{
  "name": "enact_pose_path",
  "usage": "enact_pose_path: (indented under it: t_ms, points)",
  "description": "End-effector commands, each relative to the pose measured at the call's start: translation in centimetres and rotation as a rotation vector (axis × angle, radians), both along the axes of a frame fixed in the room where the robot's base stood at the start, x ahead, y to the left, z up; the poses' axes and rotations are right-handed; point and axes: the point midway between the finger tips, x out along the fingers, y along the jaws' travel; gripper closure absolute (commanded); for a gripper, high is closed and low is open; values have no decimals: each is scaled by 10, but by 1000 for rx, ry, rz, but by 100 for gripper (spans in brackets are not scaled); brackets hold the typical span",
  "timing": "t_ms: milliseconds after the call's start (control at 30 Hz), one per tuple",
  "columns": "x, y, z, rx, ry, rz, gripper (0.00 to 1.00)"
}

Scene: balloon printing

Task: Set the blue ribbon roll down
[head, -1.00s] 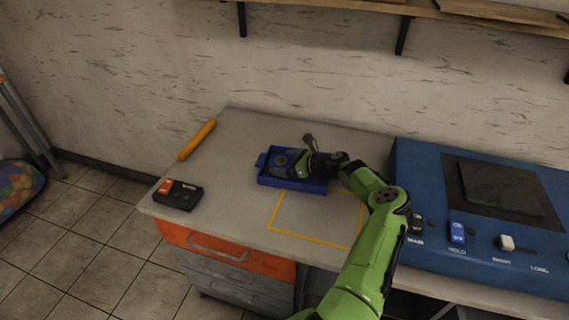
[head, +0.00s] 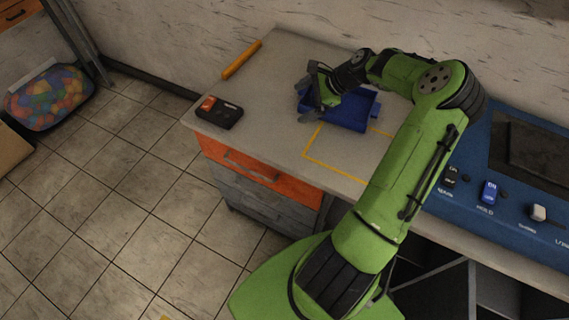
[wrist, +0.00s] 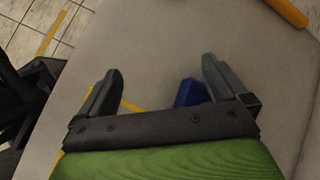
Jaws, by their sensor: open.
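I cannot make out a blue ribbon roll on its own in either view. A blue tray (head: 350,119) sits on the grey worktop, partly hidden by my wrist. My gripper (head: 312,92) is at the tray's left side, with its fingers spread. In the wrist view my gripper (wrist: 162,68) is open, with bare worktop between the fingertips. A small blue piece (wrist: 189,94) shows behind the right finger's base; I cannot tell if it is the tray or the roll.
An orange stick (head: 242,60) lies at the back left of the worktop (head: 270,108). A black box with an orange button (head: 226,115) stands at the left corner. A yellow outline (head: 313,150) marks the worktop in front of the tray. A blue machine (head: 465,210) stands on the right.

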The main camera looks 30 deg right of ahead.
Motion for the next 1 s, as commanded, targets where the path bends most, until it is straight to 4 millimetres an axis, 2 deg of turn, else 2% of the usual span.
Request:
enact_pose_path:
  t_ms: [33,100,200,367,500,600,700,833,1000]
  points:
    - [0,35,14,-131,32,158,0]
    - [-9,75,31,-301,62,366,0]
    - [-32,124,62,-532,81,645,0]
    - [-88,186,117,-857,47,1018,0]
    - [-152,224,156,-1087,-61,1280,0]
    - [-199,241,169,-1205,-181,1431,0]
    - [-232,249,170,-1273,-300,1538,0]
    - [-251,252,167,-1306,-382,1604,0]
    - [-252,252,166,-1309,-388,1612,0]
